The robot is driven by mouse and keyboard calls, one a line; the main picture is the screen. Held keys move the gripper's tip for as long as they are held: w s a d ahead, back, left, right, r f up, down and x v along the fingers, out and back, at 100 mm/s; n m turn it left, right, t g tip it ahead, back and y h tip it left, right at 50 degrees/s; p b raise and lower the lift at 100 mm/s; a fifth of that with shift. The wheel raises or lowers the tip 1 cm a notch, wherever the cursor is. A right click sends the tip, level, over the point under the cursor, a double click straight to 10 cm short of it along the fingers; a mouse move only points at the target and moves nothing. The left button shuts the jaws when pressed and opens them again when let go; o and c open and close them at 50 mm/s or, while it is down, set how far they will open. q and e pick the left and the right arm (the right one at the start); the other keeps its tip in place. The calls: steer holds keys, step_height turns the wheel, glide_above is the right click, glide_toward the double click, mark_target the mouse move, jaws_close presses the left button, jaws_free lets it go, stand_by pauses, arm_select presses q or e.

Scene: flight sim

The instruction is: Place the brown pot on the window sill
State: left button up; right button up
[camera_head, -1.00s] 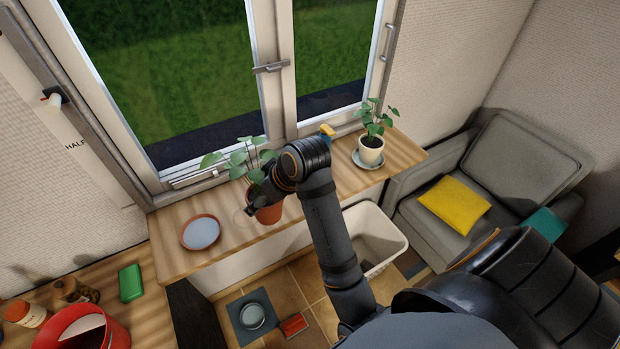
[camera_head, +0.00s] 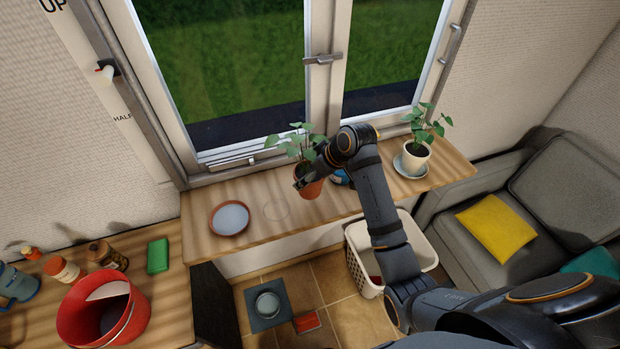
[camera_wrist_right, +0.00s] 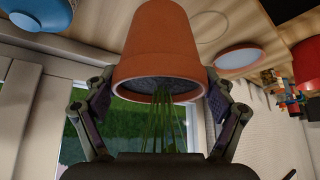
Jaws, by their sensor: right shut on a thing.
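The brown pot (camera_head: 309,184), a terracotta pot with a green leafy plant, is at the wooden window sill (camera_head: 252,187), left of my right arm. My right gripper (camera_head: 304,181) is shut on it. In the right wrist view the pot (camera_wrist_right: 158,45) sits between the two fingers (camera_wrist_right: 160,106), its soil and stems showing. I cannot tell whether its base touches the sill. My left gripper is not in view.
A terracotta saucer (camera_head: 229,219) and a faint bare ring (camera_head: 275,210) lie left of the pot. A cream pot (camera_head: 415,158) with a plant stands on a saucer at the right. A blue object (camera_head: 341,178) is partly behind my arm. A white basket (camera_head: 415,246) stands below.

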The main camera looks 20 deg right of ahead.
steer(key=shift+w+d+f, duration=0.1)
steer(key=shift+w+f, duration=0.7)
steer(key=shift+f, duration=0.05)
step_height(320, 180, down, 2)
steer(key=shift+f+p, duration=0.2)
steer(key=shift+p, duration=0.7)
steer(key=shift+w+f, duration=0.1)
steer(key=shift+f, duration=0.35)
steer(key=shift+f, duration=0.15)
steer(key=o, duration=1.5)
steer(key=shift+o, duration=0.2)
